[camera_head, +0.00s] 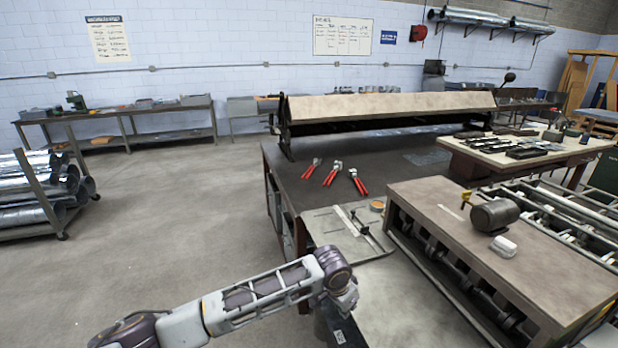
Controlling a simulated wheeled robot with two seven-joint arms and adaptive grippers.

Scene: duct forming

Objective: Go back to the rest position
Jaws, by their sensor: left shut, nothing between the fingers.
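My left arm reaches in from the bottom left, and its gripper (341,326) hangs down at the lower middle, in front of the near bench edge. The gripper is small in the picture; it is shut and nothing shows in its grip. My right arm and right gripper are not in view.
A dark workbench (375,160) carries several red-handled snips (333,174) and a metal plate with a ruler (340,232). A forming machine (505,250) with a motor (494,215) stands at the right. A rack of ducts (45,193) is at the left. The floor (170,220) between is clear.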

